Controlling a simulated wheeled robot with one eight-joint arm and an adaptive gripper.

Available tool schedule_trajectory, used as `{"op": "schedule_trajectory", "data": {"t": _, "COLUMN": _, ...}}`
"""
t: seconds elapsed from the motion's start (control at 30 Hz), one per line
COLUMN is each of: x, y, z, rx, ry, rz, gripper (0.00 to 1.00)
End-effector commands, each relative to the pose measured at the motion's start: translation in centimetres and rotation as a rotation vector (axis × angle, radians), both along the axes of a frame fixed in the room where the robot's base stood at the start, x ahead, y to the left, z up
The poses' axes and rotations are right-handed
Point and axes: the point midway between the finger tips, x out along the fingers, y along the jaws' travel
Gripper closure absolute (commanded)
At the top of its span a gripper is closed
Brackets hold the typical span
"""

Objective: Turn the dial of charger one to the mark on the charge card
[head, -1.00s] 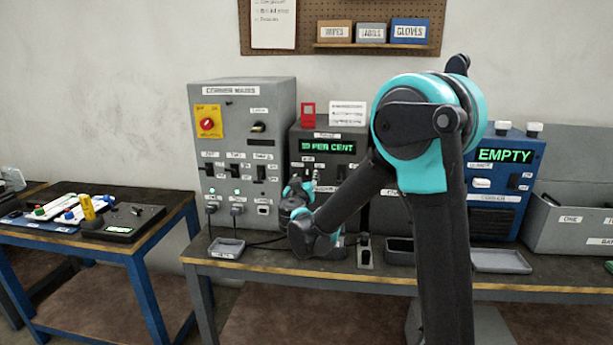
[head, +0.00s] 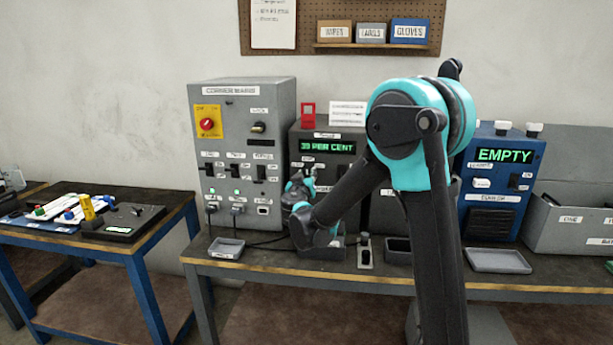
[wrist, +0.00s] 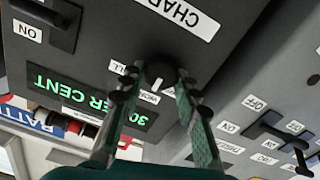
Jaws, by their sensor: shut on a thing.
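Charger one, a dark grey box (head: 298,142), stands on the bench with a green display (head: 327,147) that seems to read 30 per cent. In the wrist view the display (wrist: 75,97) shows upside down. The black dial (wrist: 161,72) with a white pointer line sits between the two fingers of my gripper (wrist: 158,84), which is shut on it. In the head view my arm hides the dial. A white printed card (head: 348,113) stands on top of the charger beside a red frame (head: 308,115); I cannot read its writing or tell whether it is the charge card.
A grey mains cabinet (head: 280,95) with switches and a red knob stands left of the charger. A blue unit (head: 508,150) reading EMPTY stands on the right. Shallow trays (head: 499,262) lie along the bench front. A side table (head: 125,275) at left holds tools.

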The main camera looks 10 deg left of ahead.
Motion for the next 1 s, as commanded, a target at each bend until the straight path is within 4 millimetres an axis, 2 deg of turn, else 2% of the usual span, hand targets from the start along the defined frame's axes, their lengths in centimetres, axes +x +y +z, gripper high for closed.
{"op": "schedule_trajectory", "data": {"t": 0.27, "x": -0.01, "y": 0.04, "z": -0.01, "rx": -0.024, "ry": 0.001, "rz": 0.0, "gripper": 0.98}}
{"op": "schedule_trajectory", "data": {"t": 0.47, "x": 0.0, "y": 0.07, "z": -0.03, "rx": -0.114, "ry": 0.004, "rz": -0.001, "gripper": 0.98}}
{"op": "schedule_trajectory", "data": {"t": 1.0, "x": 0.02, "y": 0.24, "z": -0.15, "rx": -0.577, "ry": 0.02, "rz": -0.001, "gripper": 0.98}}
